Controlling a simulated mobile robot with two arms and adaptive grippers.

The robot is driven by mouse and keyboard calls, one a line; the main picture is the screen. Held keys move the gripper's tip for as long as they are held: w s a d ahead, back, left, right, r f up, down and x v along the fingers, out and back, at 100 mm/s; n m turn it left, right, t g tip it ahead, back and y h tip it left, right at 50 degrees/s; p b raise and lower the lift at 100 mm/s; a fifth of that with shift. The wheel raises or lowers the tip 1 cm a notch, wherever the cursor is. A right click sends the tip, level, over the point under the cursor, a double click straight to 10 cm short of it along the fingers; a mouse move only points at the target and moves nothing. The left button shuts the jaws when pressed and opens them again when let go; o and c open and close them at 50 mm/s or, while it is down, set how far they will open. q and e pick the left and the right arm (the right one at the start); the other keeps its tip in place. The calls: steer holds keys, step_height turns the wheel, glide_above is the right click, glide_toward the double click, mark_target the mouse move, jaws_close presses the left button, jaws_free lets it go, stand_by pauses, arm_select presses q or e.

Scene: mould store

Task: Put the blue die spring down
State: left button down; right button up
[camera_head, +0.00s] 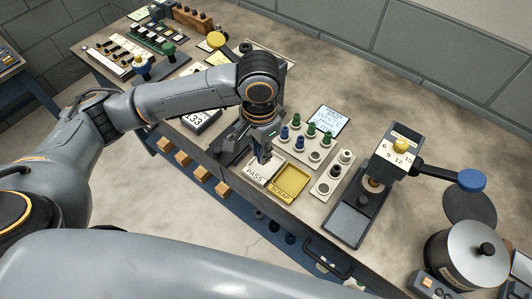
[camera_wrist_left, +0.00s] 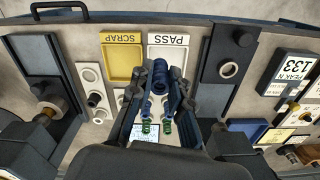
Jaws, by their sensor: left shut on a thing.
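My left gripper (camera_head: 262,152) is over the front of the bench, pointing down at the white PASS tray (camera_head: 255,177). In the left wrist view its fingers (camera_wrist_left: 160,88) are shut on the blue die spring (camera_wrist_left: 160,72). The spring is at the near end of the PASS tray (camera_wrist_left: 168,41) in that view; whether it touches the tray floor I cannot tell. In the head view the fingers mostly hide it. The yellow SCRAP tray (camera_head: 292,180) lies beside the PASS tray and looks empty. My right gripper is not in view.
A rack of blue and green springs (camera_head: 304,153) stands just behind the trays, with a white card (camera_head: 329,121) behind it. A pale block with sockets (camera_head: 322,187) and a press with a blue-knobbed lever (camera_head: 472,180) stand to the right. The bench's front edge is close.

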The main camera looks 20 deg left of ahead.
arm_select(q)
steer(key=w+f, duration=0.4)
steer(key=f, duration=0.1)
steer(key=shift+f+p, duration=0.1)
steer(key=shift+p, duration=0.25)
step_height(320, 180, down, 2)
steer(key=shift+a+f+p, duration=0.1)
steer(key=shift+f+p, duration=0.05)
steer(key=shift+p, duration=0.4)
steer(key=shift+f, duration=0.5)
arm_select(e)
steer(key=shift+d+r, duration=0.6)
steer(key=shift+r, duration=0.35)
arm_select(q)
steer(key=c, duration=1.3)
jaws_free()
steer(key=shift+f, duration=0.1)
steer(key=shift+o, duration=0.2)
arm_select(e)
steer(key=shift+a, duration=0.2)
